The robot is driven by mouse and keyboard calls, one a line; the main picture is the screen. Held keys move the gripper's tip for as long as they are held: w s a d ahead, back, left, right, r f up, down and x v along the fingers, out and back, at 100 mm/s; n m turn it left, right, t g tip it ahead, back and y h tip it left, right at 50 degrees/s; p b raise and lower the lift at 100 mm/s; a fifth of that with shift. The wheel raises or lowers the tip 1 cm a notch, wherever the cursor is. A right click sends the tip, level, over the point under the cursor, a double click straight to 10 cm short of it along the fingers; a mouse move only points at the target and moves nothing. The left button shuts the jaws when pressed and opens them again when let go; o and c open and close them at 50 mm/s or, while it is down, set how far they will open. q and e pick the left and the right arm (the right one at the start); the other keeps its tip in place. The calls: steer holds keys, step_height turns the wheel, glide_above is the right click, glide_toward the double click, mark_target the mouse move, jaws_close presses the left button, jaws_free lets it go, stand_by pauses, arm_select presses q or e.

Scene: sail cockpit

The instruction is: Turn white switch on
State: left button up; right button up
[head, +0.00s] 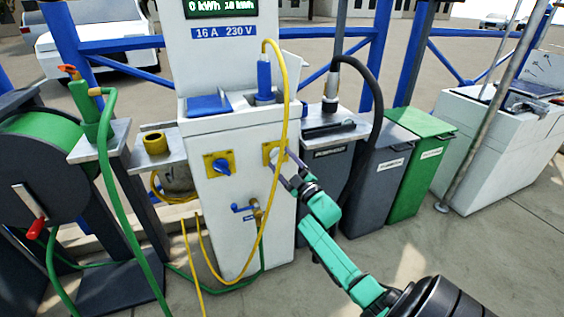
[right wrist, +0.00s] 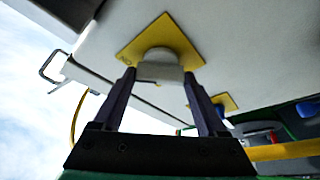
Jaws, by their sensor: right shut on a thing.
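The white switch (right wrist: 160,68) is a rotary knob on a yellow plate (right wrist: 150,38) in the right wrist view. In the head view its yellow plate (head: 272,150) is on the front of the white pedestal (head: 228,240), and the knob is partly covered by my gripper. My right gripper (head: 290,172) is at the knob, and its two dark fingers (right wrist: 160,80) are shut on either side of it. A blue switch (head: 221,165) on another yellow plate sits to the left on the same face. My left gripper is not in view.
A yellow cable (head: 284,95) loops down close beside my right gripper. A blue-handled tap (head: 245,208) is below. Grey and green bins (head: 424,165) stand to the right. A green hose reel (head: 40,150) stands at the left.

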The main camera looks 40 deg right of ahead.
steer(key=o, duration=1.3)
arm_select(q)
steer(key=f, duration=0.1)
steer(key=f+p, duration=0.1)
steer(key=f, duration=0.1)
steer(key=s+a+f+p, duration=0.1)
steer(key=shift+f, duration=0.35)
arm_select(e)
steer(key=v, duration=1.4)
steer(key=shift+s, duration=0.35)
steer(key=shift+f, duration=0.2)
